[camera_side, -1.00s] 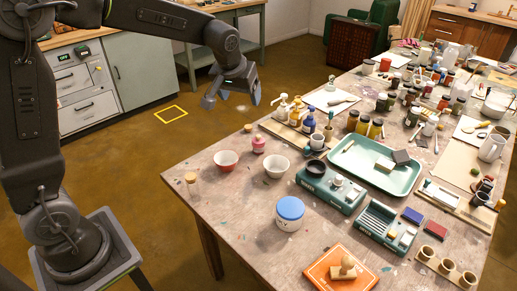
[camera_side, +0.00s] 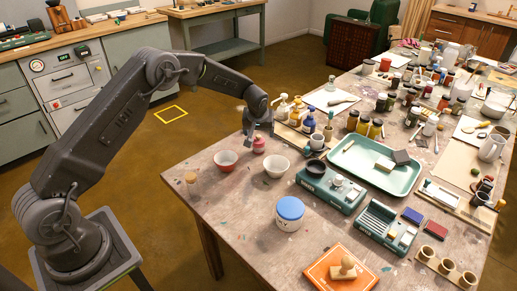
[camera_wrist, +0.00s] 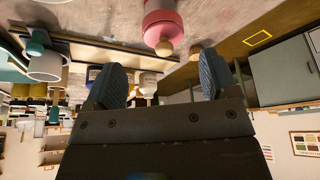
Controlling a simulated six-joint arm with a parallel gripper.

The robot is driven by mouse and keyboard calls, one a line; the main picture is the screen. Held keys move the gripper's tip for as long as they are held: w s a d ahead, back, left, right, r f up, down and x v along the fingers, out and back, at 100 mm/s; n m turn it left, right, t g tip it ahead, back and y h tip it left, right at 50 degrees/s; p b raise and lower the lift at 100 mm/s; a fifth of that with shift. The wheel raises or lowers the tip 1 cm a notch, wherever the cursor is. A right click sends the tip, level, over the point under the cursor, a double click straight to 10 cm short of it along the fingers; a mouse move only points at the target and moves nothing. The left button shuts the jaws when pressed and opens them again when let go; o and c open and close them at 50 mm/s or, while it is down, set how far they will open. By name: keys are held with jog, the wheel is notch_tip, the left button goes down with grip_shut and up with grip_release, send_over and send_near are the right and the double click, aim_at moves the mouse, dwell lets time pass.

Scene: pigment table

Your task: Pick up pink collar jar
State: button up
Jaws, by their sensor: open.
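The pink jar (camera_side: 258,147) stands upright near the table's back left edge, between the red bowl and a white bowl. In the wrist view, which looks upside down, the pink jar (camera_wrist: 163,22) is at the top middle with a small tan knob on it. My gripper (camera_side: 258,130) is just behind and above the jar in the side view. In the wrist view my gripper (camera_wrist: 163,82) has its two blue-grey fingers wide apart with nothing held. The jar is beyond the fingertips, roughly in line with the gap.
The red bowl (camera_side: 226,161) is left of the jar and the white bowl (camera_side: 277,167) is right of it. A cork-topped jar (camera_side: 191,180) is at the left edge.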

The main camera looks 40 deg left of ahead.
aim_at(258, 137)
jog(key=shift+s+x, duration=0.15)
jog(key=shift+x, duration=1.6)
jog(key=shift+s+x, duration=0.1)
jog(key=shift+x, duration=1.6)
jog(key=shift+a, duration=0.15)
jog(key=shift+c, duration=0.3)
jog(key=c, duration=1)
jog(key=shift+r, duration=0.1)
